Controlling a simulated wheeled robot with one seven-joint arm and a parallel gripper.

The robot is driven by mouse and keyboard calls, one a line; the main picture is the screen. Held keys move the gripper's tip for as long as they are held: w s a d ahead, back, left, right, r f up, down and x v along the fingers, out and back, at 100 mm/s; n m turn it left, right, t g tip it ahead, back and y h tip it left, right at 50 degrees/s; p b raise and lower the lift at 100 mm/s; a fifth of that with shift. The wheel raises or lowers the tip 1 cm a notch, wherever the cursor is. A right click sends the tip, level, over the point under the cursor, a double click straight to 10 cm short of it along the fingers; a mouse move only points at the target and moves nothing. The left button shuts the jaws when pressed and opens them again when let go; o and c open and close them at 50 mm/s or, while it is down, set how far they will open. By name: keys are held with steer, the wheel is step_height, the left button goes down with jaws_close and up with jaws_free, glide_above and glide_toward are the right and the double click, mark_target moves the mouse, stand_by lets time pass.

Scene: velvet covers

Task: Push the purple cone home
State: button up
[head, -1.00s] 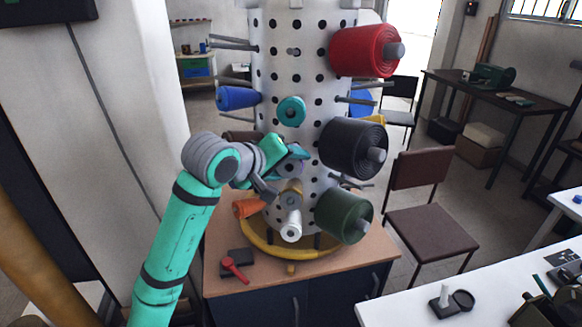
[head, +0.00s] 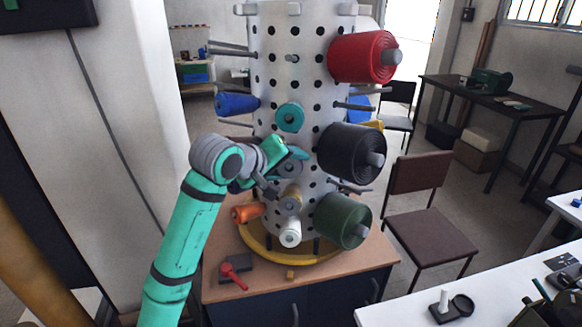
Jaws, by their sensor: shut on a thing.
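The purple cone (head: 290,168) sits at the middle of the front of the white perforated drum (head: 303,80), below the teal cone. Only a small greyish-purple part of it shows; my gripper hides the rest. My gripper (head: 284,170) reaches in from the left and is shut on this cone, with one finger above and one below. How far the cone sits on its peg is hidden.
Around it on the drum are a teal cone (head: 290,117), an orange cone (head: 246,213), a white cone (head: 290,232), a large black cone (head: 352,153) and a green cone (head: 344,220). Red (head: 362,57) and blue (head: 238,104) cones sit higher. Bare pegs stick out.

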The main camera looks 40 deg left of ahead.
steer(key=shift+f, duration=0.35)
steer(key=o, duration=1.2)
steer(key=shift+w, duration=0.15)
steer(key=shift+r, duration=0.1)
steer(key=shift+s+r, duration=0.15)
steer(key=shift+s, duration=0.05)
steer(key=v, duration=1)
steer(key=shift+s+r, duration=0.15)
steer(key=shift+s, duration=0.1)
